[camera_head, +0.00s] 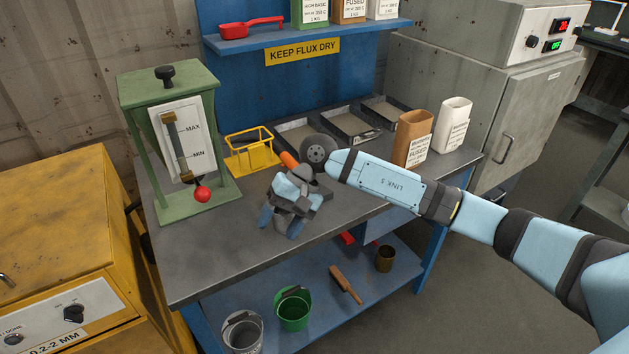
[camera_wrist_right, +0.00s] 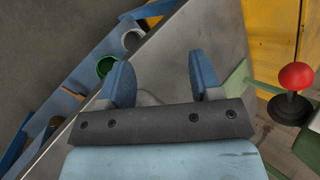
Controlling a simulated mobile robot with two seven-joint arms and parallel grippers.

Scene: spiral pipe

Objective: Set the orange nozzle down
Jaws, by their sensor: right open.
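An orange piece, which looks like the nozzle (camera_head: 289,160), shows on the workbench (camera_head: 220,262) behind my right wrist, close to the yellow rack (camera_head: 266,163). The wrist hides most of it, so I cannot tell whether it lies, stands or touches the rack. My right gripper (camera_head: 282,224) points down over the front middle of the bench. In the right wrist view its two blue fingers (camera_wrist_right: 162,82) are apart with only bare bench between them. My left gripper is not in view.
A green frame with a red-knobbed lever (camera_head: 202,193) stands at the bench's left. Grey trays (camera_head: 350,125) line the back; a brown container (camera_head: 412,138) and a white one (camera_head: 452,125) stand at the right. Buckets (camera_head: 292,310) sit on the lower shelf. The front left bench is clear.

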